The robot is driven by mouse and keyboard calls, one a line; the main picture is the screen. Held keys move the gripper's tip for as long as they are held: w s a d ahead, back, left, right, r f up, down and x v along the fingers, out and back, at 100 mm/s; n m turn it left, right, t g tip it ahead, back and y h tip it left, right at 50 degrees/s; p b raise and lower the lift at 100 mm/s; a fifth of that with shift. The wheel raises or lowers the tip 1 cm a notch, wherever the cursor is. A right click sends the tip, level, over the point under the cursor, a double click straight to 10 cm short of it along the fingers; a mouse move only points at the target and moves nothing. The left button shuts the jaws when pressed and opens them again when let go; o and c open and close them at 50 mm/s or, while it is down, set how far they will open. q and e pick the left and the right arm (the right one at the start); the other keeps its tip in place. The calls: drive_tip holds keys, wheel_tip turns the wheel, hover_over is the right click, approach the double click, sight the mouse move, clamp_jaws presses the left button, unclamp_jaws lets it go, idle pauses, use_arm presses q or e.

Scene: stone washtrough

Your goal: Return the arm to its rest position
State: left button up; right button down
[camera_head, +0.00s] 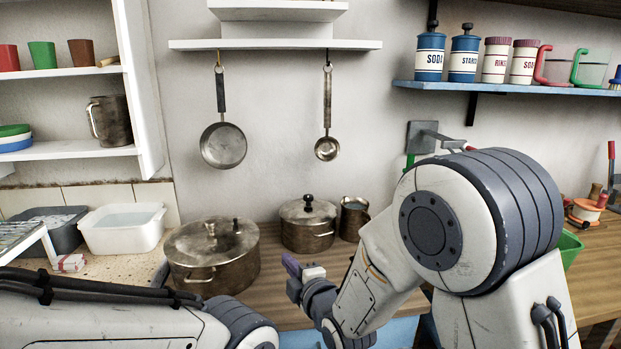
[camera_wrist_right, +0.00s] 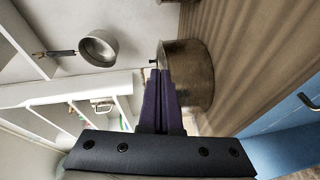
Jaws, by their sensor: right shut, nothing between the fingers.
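My right arm bends down from the right side of the head view. Its gripper (camera_head: 292,266) is in front of the smaller lidded pot, to the right of the large lidded pot. In the right wrist view the purple fingers of my right gripper (camera_wrist_right: 162,100) lie together, shut and empty. A metal pot (camera_wrist_right: 192,75) shows behind and beside the fingers there; they do not hold it. My left arm (camera_head: 130,318) lies across the lower left of the head view, and its gripper is out of sight.
The large lidded pot (camera_head: 212,262) and the smaller lidded pot (camera_head: 307,232) stand on the wooden counter (camera_head: 275,242), with a metal mug (camera_head: 353,219) to their right. A white basin (camera_head: 122,238) is at left. A frying pan (camera_head: 223,146) and ladle (camera_head: 327,148) hang above.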

drive_tip(key=s+d+f+m+g+h+b, duration=0.2)
drive_tip(key=s+f+m+g+b, duration=0.35)
drive_tip(key=s, duration=0.65)
drive_tip(key=s+d+f+m+g+h+b, duration=0.2)
drive_tip(key=s+f+m+g, duration=0.5)
drive_tip(key=s, duration=0.4)
drive_tip(key=s+d+f+m+g+h+b, duration=0.15)
drive_tip(key=s+d, duration=0.35)
drive_tip(key=s, duration=0.6)
wheel_tip(320, 180, up, 22)
drive_tip(key=p, duration=2.2)
drive_tip(key=shift+w+g+h+p, duration=0.3)
drive_tip(key=shift+w+h, duration=0.1)
drive_tip(key=shift+h, duration=0.05)
